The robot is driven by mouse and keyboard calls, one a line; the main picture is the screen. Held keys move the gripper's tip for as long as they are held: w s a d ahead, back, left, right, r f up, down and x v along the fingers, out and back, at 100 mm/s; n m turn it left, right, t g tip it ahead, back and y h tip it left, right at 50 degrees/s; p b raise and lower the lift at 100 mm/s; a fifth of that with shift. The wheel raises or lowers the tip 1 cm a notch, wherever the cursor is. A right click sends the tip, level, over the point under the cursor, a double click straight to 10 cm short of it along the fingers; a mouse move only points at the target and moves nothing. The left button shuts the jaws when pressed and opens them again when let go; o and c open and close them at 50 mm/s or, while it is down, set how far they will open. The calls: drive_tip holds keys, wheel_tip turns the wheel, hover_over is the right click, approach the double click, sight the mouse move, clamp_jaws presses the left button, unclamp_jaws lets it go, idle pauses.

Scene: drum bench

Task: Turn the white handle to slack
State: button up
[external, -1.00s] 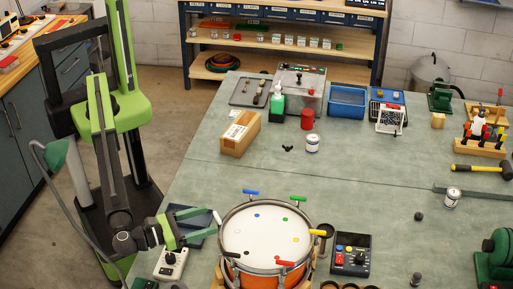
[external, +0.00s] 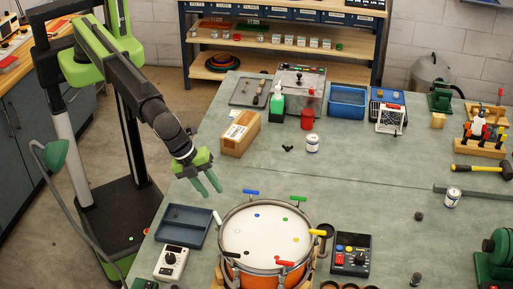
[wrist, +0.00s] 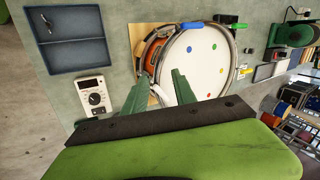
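The white handle (external: 216,217) sticks out at the left rim of the drum (external: 262,235) in the external view. In the wrist view the white handle (wrist: 161,94) is partly visible between my fingers, at the drum's near edge. My gripper (external: 213,192) is open and empty, with its two green fingers apart. It hangs above and a little behind the white handle in the external view, not visibly touching it. The fingers of my gripper (wrist: 160,78) also show in the wrist view, pointing toward the drum.
Blue (external: 251,192), green (external: 298,198), yellow (external: 317,232) and red (external: 285,263) handles ring the drum; a black one is at front left. A blue tray (external: 170,235) and a white meter box (external: 171,263) stand left of it. A button box (external: 351,255) stands right.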

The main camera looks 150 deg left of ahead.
sight(217, 215)
wheel_tip(217, 215, up, 10)
drive_tip(key=n+t+h+p, duration=0.2)
drive_tip(key=n+h+p, duration=0.3)
drive_tip(key=p, duration=0.2)
drive_tip(key=shift+g, duration=0.3)
drive_tip(key=b+x, duration=0.5)
drive_tip(key=x, duration=0.1)
drive_tip(key=b+x, duration=1.1)
drive_tip(key=shift+s+a+f+b, duration=0.15)
drive_tip(key=shift+s+f+b, duration=0.1)
drive_tip(key=shift+f+b, duration=0.25)
clamp_jaws()
